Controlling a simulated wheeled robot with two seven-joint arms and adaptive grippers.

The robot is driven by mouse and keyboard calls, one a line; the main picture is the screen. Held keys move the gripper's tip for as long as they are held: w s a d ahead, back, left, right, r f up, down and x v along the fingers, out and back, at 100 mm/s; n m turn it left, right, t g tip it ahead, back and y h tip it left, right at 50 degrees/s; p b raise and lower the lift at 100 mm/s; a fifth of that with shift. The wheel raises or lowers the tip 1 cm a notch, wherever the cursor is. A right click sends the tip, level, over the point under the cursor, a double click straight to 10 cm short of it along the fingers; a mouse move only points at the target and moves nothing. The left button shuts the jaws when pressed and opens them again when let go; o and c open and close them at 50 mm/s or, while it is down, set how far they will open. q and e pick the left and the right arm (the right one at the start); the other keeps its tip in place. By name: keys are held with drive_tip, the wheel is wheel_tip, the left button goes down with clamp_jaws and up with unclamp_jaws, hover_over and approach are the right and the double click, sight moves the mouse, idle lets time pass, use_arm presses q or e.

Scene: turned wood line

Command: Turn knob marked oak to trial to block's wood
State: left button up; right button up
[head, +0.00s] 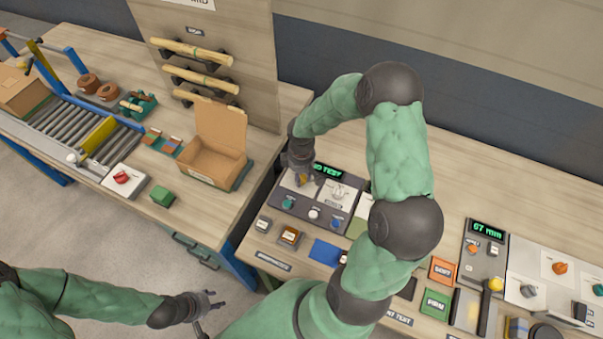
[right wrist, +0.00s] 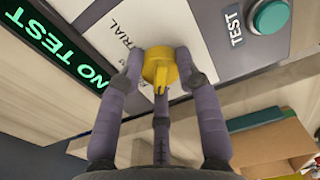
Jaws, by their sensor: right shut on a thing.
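A yellow knob (right wrist: 160,70) sits on a white plate whose print includes "TRIAL"; any "oak" mark is not readable. My right gripper (right wrist: 158,76) has its fingers closed around the knob. In the head view my right gripper (head: 303,178) reaches down onto the left part of the test panel (head: 293,207), mostly covering the knob. The panel display (head: 329,171) reads "NO TEST" in green; it also shows in the right wrist view (right wrist: 62,45). My left gripper (head: 212,304) is open and empty over the floor.
A teal button (right wrist: 270,16) beside a "TEST" label is close to the knob. An open cardboard box (head: 213,160) stands on the left bench. A second panel with a "07 mm" display (head: 488,230) is at the right. My right arm hides the middle of the bench.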

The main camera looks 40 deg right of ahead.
sight(301, 176)
drive_tip(key=shift+s+n+p, duration=0.1)
drive_tip(key=shift+n+p, duration=0.5)
drive_tip(key=shift+n, duration=0.9)
drive_tip(key=shift+f, duration=0.1)
drive_tip(key=o, duration=1.1)
drive_tip(key=shift+o, duration=0.2)
drive_tip(key=shift+r, duration=0.35)
wheel_tip(301, 176, up, 11)
drive_tip(key=shift+r, duration=0.2)
drive_tip(key=shift+r, duration=0.1)
